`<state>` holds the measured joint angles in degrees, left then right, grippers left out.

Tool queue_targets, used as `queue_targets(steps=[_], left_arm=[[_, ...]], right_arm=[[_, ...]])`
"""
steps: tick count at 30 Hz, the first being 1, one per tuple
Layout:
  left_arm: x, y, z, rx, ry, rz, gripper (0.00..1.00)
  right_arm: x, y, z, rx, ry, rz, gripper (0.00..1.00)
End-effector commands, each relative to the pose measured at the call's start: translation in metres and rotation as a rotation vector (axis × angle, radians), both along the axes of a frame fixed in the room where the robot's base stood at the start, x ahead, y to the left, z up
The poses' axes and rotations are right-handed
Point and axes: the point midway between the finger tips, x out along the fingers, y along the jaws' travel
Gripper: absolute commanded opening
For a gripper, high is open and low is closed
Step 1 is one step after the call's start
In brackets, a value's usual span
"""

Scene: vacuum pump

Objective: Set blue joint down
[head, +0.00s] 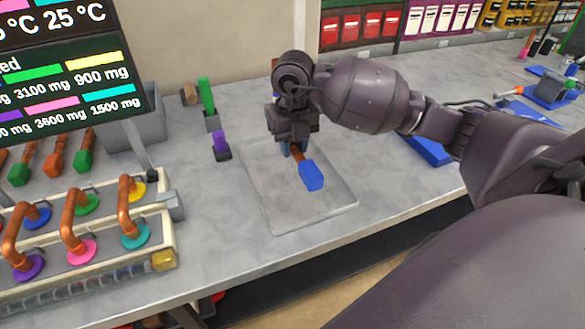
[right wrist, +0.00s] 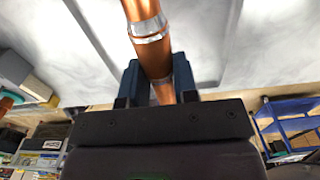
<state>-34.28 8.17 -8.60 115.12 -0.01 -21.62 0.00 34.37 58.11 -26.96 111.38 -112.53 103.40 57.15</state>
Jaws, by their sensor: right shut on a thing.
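The blue joint (head: 311,175) is a copper pipe piece with a blue block-shaped end. My right gripper (head: 293,149) is shut on its copper pipe, and the blue end points toward the front of the table. The joint is over a grey, shallow tray-like mat (head: 285,215); I cannot tell whether it touches it. In the right wrist view the copper pipe (right wrist: 148,45), with a silvery band, sits between the two fingers of my gripper (right wrist: 158,85). The blue end is outside that view. My left gripper is not in view.
Green (head: 207,98) and purple (head: 220,145) upright pieces stand left of the mat. A rack of copper pipes with coloured rings (head: 85,225) and a display screen (head: 70,65) are further left. A blue tray (head: 428,150) lies to the right. The mat's front is clear.

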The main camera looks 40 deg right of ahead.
Motion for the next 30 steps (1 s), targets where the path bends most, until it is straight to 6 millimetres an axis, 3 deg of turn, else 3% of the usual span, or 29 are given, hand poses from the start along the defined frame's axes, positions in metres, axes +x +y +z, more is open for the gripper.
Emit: queue_targets(steps=[3, 11, 21, 30], left_arm=[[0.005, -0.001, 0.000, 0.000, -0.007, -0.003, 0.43], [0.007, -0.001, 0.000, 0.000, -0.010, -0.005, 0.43], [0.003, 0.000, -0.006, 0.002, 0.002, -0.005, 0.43], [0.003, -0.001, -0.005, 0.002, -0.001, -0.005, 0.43]], right_arm=[[0.000, 0.000, -0.017, 0.001, -0.001, -0.001, 0.00], [0.001, 0.000, -0.030, 0.000, -0.003, 0.000, 0.00], [0.000, 0.000, -0.069, 0.001, -0.001, -0.001, 0.00], [0.001, 0.000, -0.070, 0.000, -0.004, 0.000, 0.00]])
